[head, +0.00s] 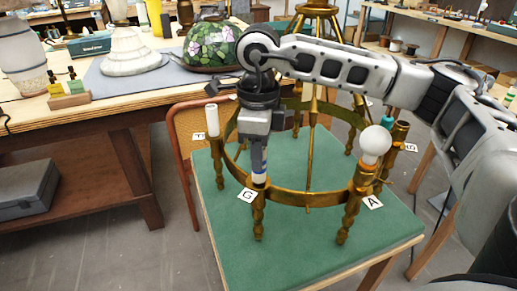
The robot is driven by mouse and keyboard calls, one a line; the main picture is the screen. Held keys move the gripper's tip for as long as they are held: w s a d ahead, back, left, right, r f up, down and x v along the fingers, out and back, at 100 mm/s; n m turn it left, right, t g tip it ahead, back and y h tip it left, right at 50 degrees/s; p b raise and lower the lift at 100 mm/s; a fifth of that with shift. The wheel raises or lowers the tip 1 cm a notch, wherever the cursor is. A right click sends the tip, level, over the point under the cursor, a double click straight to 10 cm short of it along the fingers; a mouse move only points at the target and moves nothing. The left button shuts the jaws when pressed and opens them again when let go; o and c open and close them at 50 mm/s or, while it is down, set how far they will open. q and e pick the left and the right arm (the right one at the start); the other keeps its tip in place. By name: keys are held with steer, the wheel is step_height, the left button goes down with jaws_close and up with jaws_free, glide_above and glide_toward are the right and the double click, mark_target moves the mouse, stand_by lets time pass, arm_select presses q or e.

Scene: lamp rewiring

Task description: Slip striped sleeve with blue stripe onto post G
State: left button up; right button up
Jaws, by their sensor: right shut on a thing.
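My right gripper (260,165) points straight down over the front left of the brass ring lamp frame (308,199). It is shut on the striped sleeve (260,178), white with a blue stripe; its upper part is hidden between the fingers. The sleeve is upright, directly above post G (258,205), beside the card marked G (247,195). Its lower end is at or very near the top of the post; I cannot tell whether it is around it. My left gripper is not in view.
A plain white sleeve (212,120) stands on the left post. A white bulb (375,145) stands near card A (373,202), with a teal sleeve (388,117) behind it. The frame stands on a green-topped table (300,255). A wooden bench with lampshades (135,60) is behind left.

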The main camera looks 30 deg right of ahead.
steer(key=shift+f, duration=0.15)
steer(key=shift+a, duration=0.1)
stand_by(0.6)
steer(key=shift+f+b, duration=0.15)
steer(key=shift+b, duration=0.2)
steer(key=o, duration=1)
